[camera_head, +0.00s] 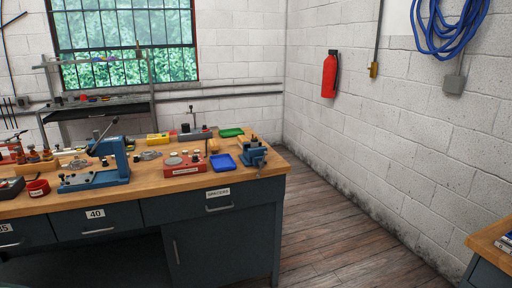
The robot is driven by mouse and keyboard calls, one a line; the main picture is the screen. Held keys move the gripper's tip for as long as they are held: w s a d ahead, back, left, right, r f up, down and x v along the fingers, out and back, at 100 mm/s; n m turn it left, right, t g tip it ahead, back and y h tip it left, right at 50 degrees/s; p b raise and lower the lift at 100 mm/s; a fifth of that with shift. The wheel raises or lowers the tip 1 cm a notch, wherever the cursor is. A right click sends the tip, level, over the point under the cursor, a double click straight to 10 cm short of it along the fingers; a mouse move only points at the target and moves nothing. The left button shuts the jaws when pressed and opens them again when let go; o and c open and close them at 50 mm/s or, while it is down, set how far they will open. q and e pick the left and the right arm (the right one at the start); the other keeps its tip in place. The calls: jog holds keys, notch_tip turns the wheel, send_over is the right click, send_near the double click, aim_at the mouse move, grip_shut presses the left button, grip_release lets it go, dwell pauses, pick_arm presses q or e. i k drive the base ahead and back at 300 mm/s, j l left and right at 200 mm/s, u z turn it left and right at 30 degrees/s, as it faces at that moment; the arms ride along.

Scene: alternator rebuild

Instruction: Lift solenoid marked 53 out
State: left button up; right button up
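I cannot make out a solenoid marked 53 in the head view. A workbench (262,186) stands at the left with a wooden top crowded with small parts. Its front has a drawer marked 40 (97,223), a drawer at the left edge whose label seems to read 35 (22,232), and a wider drawer (170,211) with a word label too small to read surely. These drawers look shut. Neither of my grippers is in view.
A blue press (108,160), red block (184,165), blue tray (222,162), green tray (231,132) and blue vise (253,154) are on the bench. A second bench (493,243) is at the right edge. The wooden floor (340,235) between is clear.

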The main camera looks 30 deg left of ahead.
aim_at(254, 142)
jog(key=i+j, duration=1.1)
